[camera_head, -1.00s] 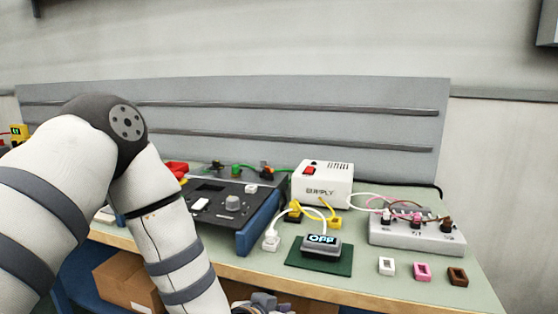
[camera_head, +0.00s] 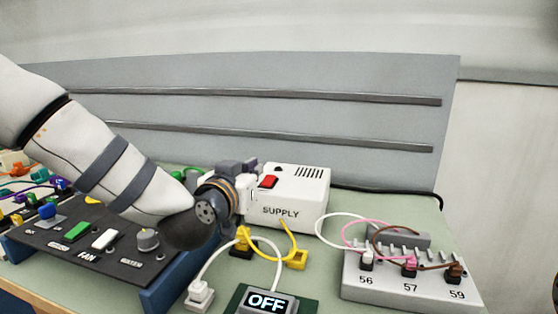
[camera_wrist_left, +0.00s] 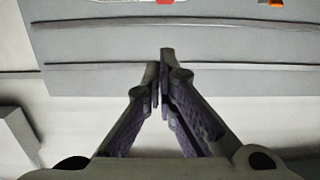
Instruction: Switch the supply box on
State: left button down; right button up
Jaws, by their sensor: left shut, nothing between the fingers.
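The white supply box (camera_head: 300,195), lettered SUPPLY, stands on the bench in the head view. Its red switch (camera_head: 268,181) is on the sloped left part of its top. A small display (camera_head: 267,301) in front reads OFF. My left arm reaches in from the left, and my left gripper (camera_head: 244,168) is at the box's left side, near the switch. Part of it is hidden behind its wrist, and I cannot tell whether it touches the box. In the left wrist view the gripper (camera_wrist_left: 164,60) is shut, with nothing between its fingers. My right gripper is not in view.
A dark control panel (camera_head: 85,243) with a knob and coloured buttons lies at the left, under my arm. Yellow plugs (camera_head: 297,259) and a white plug (camera_head: 200,292) sit in front of the box. A grey terminal block (camera_head: 405,285) with wires is at the right. A railed backboard (camera_head: 330,115) stands behind.

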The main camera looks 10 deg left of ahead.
pick_arm(q)
jog(key=b, duration=0.2)
send_over(270, 182)
jog(key=shift+s+a+f, duration=0.1)
jog(key=shift+s+f, duration=0.3)
jog(key=shift+s, duration=0.05)
jog(key=shift+w+f, duration=0.15)
jog(key=shift+f, duration=0.4)
jog(key=shift+w+f, duration=0.15)
jog(key=shift+f, duration=0.85)
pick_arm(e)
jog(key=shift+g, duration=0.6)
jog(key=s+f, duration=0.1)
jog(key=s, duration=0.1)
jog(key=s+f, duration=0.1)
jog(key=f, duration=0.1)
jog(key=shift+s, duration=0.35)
